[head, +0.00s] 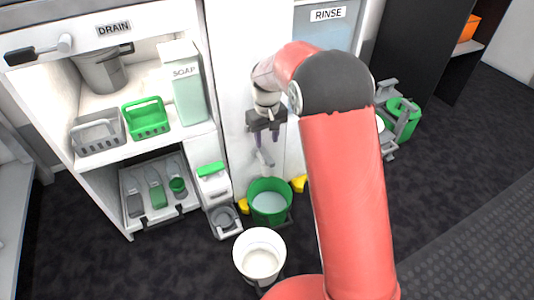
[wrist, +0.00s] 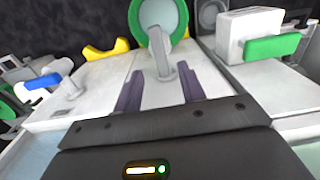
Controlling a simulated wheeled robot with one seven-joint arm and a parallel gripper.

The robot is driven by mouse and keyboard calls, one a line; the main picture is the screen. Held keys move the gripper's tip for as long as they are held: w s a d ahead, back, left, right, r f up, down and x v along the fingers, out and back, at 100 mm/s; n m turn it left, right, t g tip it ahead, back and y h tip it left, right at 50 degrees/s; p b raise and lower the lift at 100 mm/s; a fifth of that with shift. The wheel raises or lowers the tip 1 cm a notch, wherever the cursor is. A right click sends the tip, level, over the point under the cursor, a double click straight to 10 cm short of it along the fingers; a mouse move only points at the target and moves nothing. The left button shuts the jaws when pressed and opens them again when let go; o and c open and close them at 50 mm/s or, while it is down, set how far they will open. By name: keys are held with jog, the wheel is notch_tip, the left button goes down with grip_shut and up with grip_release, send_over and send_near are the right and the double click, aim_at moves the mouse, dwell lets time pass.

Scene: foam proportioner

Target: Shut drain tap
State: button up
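The panel labelled DRAIN (head: 113,28) is at the upper left of the head view. A lever tap with a black handle (head: 22,56) and a pale round body is on that panel, its handle pointing left. My gripper (head: 266,139) is far to the right of it, pointing down in front of the white cabinet. In the wrist view my gripper (wrist: 160,76) is open, with two dark purple fingers apart. A grey spout-like part (wrist: 165,65) shows between and beyond the fingers; I cannot tell whether they touch it. The DRAIN lever does not show in the wrist view.
A green bucket (head: 269,203) and a white bucket (head: 259,258) stand below my gripper. Shelves at left hold a green basket (head: 146,119), a grey basket (head: 98,133) and a SOAP carton (head: 184,85). A RINSE panel (head: 327,22) is behind my arm.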

aim_at(267, 155)
notch_tip(267, 155, down, 6)
jog(key=shift+f+b, duration=0.15)
jog(key=shift+b, duration=0.35)
grip_shut()
